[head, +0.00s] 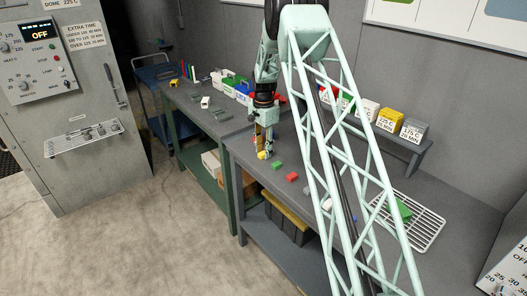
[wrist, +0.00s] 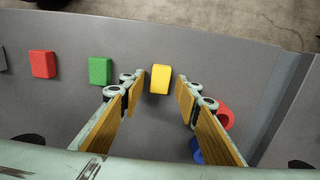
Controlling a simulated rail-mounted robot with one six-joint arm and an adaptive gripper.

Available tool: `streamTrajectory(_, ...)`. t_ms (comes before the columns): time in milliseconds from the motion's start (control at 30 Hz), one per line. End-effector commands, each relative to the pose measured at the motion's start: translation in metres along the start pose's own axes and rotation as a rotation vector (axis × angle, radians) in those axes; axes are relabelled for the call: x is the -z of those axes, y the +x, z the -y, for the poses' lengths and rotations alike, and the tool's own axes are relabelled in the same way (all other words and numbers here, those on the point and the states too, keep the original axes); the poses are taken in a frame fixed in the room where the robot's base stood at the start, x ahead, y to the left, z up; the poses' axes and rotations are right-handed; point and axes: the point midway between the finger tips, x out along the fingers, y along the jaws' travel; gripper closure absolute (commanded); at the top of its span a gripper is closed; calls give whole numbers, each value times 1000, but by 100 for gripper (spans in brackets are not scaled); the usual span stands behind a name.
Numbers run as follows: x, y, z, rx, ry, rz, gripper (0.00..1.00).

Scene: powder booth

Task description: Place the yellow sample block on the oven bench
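The yellow sample block (wrist: 160,78) lies on a grey bench top, between the fingertips in the wrist view. It also shows in the head view (head: 262,155), at the lower end of my gripper (head: 264,142). The wood-faced fingers of my gripper (wrist: 160,88) are open, with a gap on each side of the block. The height of the fingertips above the bench is hard to judge. Another grey bench (head: 208,108) with green legs stands to the left, nearer the oven cabinet; no label shows which bench is the oven bench.
A green block (wrist: 100,71) and a red block (wrist: 42,64) lie left of the yellow one in the wrist view. A red ring (wrist: 225,117) and a blue piece (wrist: 196,151) are by the right finger. A wire rack (head: 425,225) lies farther along the bench.

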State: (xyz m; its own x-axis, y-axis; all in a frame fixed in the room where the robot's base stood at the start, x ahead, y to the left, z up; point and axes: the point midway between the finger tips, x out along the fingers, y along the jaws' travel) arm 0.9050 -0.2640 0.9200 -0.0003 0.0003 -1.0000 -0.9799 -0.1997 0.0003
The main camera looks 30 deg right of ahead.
Motion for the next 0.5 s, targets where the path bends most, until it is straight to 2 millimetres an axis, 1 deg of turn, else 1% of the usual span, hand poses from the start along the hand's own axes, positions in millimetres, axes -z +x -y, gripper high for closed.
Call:
streamTrajectory(167,0,-14,1,2,0,-1,70)
streamTrajectory(267,0,-25,1,2,0,-1,70)
streamTrajectory(500,0,-60,0,2,0,-1,70)
